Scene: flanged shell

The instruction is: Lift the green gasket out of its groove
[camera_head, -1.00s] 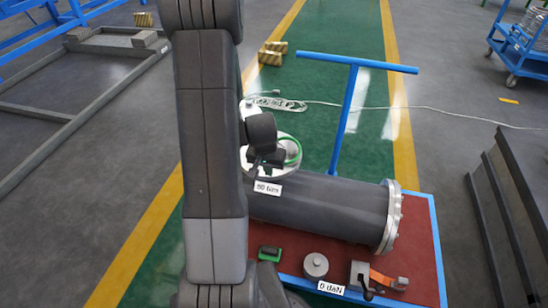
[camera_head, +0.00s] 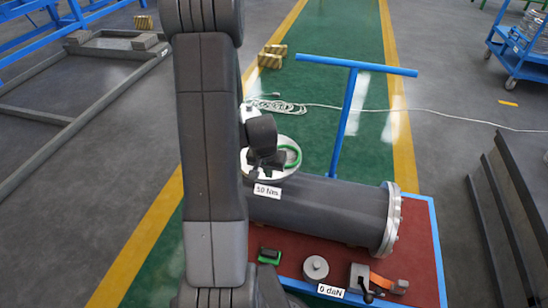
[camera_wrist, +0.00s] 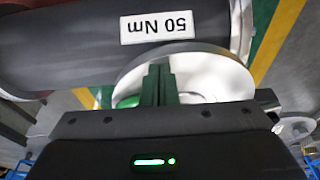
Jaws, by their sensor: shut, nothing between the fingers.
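The green gasket (camera_head: 295,153) shows as a curved band on the pale round flange (camera_head: 284,171) on top of the grey shell. My gripper (camera_head: 264,168) is at that flange, left of the visible band, and hides part of it. In the wrist view my gripper (camera_wrist: 160,70) has its fingers together over the pale flange (camera_wrist: 215,75), with nothing seen between them. A bit of the green gasket (camera_wrist: 128,101) shows left of the fingers. How much of the gasket sits in its groove I cannot tell.
The grey shell (camera_head: 325,208) lies on a red cart (camera_head: 420,250) with a blue handle (camera_head: 347,115). A green-and-black block (camera_head: 269,256), a grey cylinder (camera_head: 315,268) and a clamp-like tool (camera_head: 370,280) with an orange part lie in front. A "50 Nm" label (camera_wrist: 158,27) is on the shell.

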